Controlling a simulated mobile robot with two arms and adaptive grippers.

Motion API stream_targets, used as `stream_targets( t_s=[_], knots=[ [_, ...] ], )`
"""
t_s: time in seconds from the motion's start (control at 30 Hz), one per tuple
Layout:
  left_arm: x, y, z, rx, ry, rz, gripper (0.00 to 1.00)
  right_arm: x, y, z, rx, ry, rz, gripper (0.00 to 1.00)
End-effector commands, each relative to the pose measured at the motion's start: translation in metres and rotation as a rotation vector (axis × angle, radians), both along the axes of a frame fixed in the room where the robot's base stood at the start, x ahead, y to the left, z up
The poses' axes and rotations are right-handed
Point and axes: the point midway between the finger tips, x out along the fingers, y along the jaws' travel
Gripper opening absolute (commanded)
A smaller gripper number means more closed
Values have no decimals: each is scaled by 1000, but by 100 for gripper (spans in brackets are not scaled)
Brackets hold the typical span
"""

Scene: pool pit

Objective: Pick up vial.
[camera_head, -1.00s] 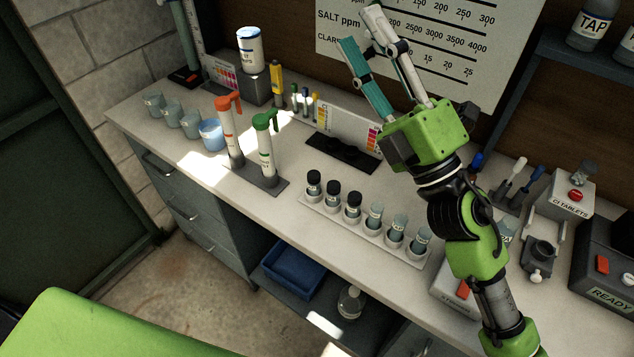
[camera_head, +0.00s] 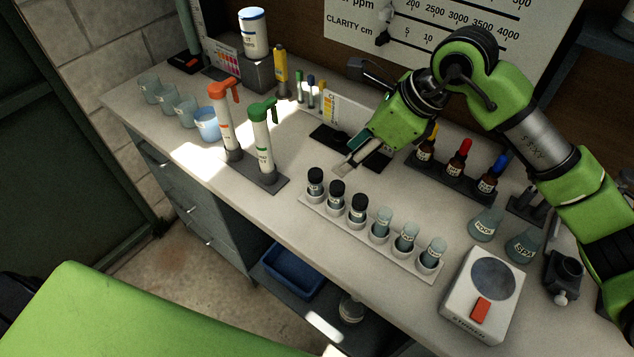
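A white rack (camera_head: 318,207) on the bench holds a row of upright vials. Three at its left end have black caps: the left vial (camera_head: 316,186), the middle vial (camera_head: 337,194) and the third vial (camera_head: 358,210). Three paler, uncapped vials stand to their right, such as the end one (camera_head: 431,258). My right gripper (camera_head: 349,157) points down and left, behind and above the black-capped vials. Its teal pad shows behind the nearer pale finger; it looks open and empty, apart from the vials. My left gripper is not in view.
Tall tubes with an orange top (camera_head: 224,120) and a green top (camera_head: 263,143) stand left of the rack. Dropper bottles (camera_head: 457,164) stand behind it. Flasks (camera_head: 485,224) and a white device (camera_head: 482,295) stand at right. Bare bench lies left of the rack.

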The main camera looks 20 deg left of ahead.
Motion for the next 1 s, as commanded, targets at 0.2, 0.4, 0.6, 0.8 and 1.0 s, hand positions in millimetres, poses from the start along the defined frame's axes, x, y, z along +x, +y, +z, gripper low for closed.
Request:
stream_targets(
  t_s=[0.2,0.4,0.6,0.8,1.0],
  knots=[
    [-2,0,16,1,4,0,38,1,23,-36,3,8,2,41],
    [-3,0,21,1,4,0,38,3,36,-59,5,4,2,41],
    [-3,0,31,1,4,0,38,3,43,-69,5,7,2,41],
    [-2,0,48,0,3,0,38,4,58,-93,4,7,2,41],
    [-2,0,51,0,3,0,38,6,65,-108,5,4,2,41]
  ],
)
